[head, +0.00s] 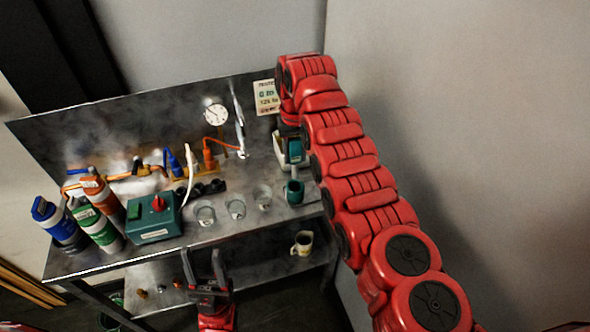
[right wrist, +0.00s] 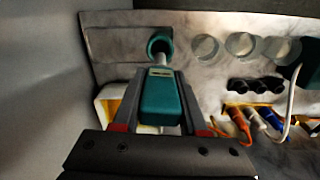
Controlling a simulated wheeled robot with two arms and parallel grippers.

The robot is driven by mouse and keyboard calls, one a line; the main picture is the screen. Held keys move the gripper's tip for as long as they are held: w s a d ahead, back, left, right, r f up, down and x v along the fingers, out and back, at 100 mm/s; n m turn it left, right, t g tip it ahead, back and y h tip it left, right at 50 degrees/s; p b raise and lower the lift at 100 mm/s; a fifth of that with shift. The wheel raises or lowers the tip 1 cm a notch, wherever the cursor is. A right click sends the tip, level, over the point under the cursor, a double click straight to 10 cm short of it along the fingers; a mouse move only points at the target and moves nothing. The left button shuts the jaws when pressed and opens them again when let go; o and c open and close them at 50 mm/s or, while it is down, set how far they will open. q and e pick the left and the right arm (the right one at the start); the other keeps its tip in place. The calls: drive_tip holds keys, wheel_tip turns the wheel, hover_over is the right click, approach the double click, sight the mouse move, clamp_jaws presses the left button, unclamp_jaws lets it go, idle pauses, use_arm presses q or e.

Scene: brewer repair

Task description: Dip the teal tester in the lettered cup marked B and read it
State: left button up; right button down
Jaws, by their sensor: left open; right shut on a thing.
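My right gripper (right wrist: 160,112) is shut on the teal tester (right wrist: 160,97), which has a small display and a pale probe. The probe points at a teal holder (right wrist: 153,42); I cannot tell whether its tip is inside. In the head view the tester (head: 295,151) is partly hidden by my right arm, above the teal holder (head: 294,192). Three clear cups stand in a row to the left of the holder: a left one (head: 205,216), a middle one (head: 236,209) and a right one (head: 264,198). Their letters are unreadable. My left gripper (head: 204,258) is open and empty at the bench's front edge.
A teal box with a red knob (head: 154,217) and several bottles (head: 95,205) stand on the left of the bench. Dark round parts (head: 201,189) and coloured cables lie behind the cups. A mug (head: 302,243) sits on the lower shelf. A wall is close on the right.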

sight(295, 139)
drive_tip(key=shift+r, duration=1.5)
drive_tip(key=shift+r+p, duration=0.85)
drive_tip(key=shift+r, duration=0.35)
drive_tip(key=shift+r+p, duration=1.9)
drive_tip(key=shift+r, duration=0.05)
drive_tip(key=shift+a+f, duration=0.1)
